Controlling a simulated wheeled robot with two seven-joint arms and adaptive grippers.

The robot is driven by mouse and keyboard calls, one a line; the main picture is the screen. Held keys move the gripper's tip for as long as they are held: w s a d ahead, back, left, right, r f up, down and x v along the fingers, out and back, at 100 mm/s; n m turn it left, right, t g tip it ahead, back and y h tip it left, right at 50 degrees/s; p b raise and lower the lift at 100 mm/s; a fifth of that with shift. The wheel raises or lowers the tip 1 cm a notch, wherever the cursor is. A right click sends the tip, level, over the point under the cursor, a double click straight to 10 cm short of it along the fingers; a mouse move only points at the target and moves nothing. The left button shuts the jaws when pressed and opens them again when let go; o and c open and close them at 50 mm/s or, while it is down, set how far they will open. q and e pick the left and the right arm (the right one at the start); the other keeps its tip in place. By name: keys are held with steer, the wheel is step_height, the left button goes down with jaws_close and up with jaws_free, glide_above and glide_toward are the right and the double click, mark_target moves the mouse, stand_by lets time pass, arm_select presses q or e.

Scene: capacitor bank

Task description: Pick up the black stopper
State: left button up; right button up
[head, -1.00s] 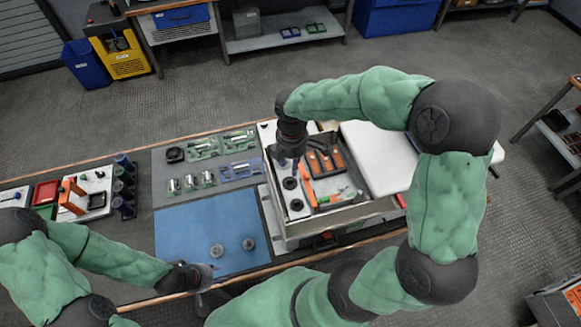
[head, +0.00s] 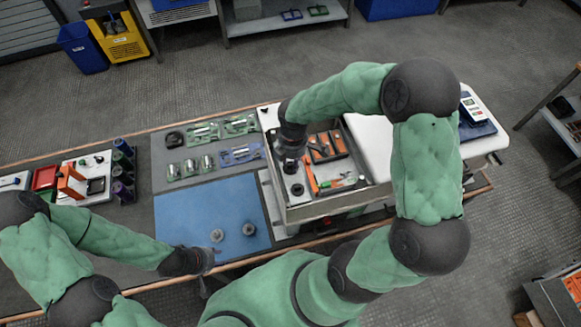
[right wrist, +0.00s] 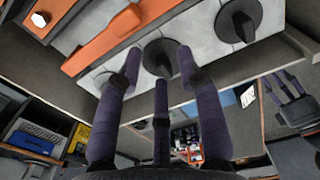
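Black stoppers, each a round disc with a raised knob, sit on a light panel. In the right wrist view one stopper (right wrist: 160,58) lies between my right gripper's (right wrist: 160,62) purple fingertips. The fingers are spread and open; whether they touch it I cannot tell. A second stopper (right wrist: 238,20) is to the right, and a third (right wrist: 104,83) is partly hidden behind a finger. In the head view my right gripper (head: 290,160) is over the panel and covers the far stopper; a nearer stopper (head: 297,189) is clear. My left gripper (head: 207,259) is low near the table's front edge; its fingers are unclear.
The panel is in a metal-walled tray (head: 335,208) with orange-handled tools (head: 312,178) beside the stoppers. A white lid-like surface (head: 372,135) is to the right of the tray.

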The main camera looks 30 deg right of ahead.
steer(key=shift+f, duration=0.6)
jaws_close()
steer(key=shift+r, duration=0.1)
